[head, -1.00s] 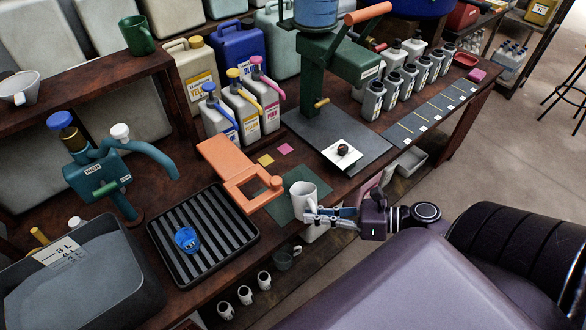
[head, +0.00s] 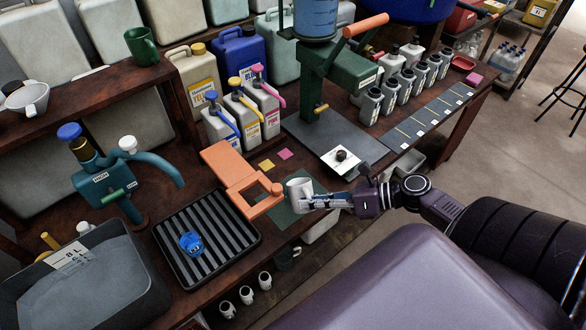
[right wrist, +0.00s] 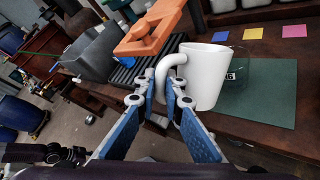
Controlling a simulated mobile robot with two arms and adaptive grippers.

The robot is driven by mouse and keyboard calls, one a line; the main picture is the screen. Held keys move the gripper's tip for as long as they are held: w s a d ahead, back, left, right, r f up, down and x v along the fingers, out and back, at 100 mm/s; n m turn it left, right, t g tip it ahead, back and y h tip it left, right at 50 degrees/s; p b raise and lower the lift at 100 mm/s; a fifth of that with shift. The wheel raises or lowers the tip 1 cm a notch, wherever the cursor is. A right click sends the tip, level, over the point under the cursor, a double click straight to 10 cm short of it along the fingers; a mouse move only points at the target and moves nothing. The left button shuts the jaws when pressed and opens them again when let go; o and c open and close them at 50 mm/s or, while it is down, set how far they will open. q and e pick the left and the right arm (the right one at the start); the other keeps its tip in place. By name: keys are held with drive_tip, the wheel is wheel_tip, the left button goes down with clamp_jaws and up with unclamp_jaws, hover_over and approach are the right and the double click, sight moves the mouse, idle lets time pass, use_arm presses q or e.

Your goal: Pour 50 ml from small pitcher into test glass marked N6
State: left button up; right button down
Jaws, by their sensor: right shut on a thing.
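The small pitcher is a white mug-like vessel (head: 299,190) over the dark green mat (head: 284,214), near the table's front edge. It looks tilted in the head view. My right gripper (head: 314,202) is shut on its handle. The right wrist view shows the blue-padded fingers (right wrist: 166,98) at the handle of the white pitcher (right wrist: 208,78). Beside the pitcher there, a faint clear shape with a dark marking (right wrist: 230,76) stands over the mat, partly hidden. It may be the test glass; I cannot read the marking. My left gripper is not in view.
An orange stand (head: 240,183) is close left of the pitcher. A black ribbed tray (head: 222,262) holds a blue object (head: 190,243). A green press (head: 335,75) with a dark plate stands behind. Pump bottles (head: 243,115) stand at the back.

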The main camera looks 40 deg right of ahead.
sight(308, 190)
drive_tip(key=shift+w+d+r+m+g, duration=0.15)
drive_tip(key=shift+w+r+m+g, duration=0.25)
drive_tip(key=shift+w+r+g, duration=0.2)
idle(0.4)
drive_tip(key=shift+r+p, duration=0.2)
drive_tip(key=shift+p, duration=0.2)
drive_tip(key=shift+w+p, duration=0.1)
drive_tip(key=shift+p, duration=0.35)
drive_tip(key=shift+w+d+r+m+g+p, duration=0.15)
drive_tip(key=shift+r+m+p, duration=0.15)
drive_tip(key=shift+p, duration=0.45)
drive_tip(key=shift+w+a+r+m+g+p, duration=0.1)
drive_tip(key=shift+w+r+m+g+p, duration=0.15)
drive_tip(key=shift+p, duration=0.45)
drive_tip(key=shift+p, duration=0.35)
idle(0.9)
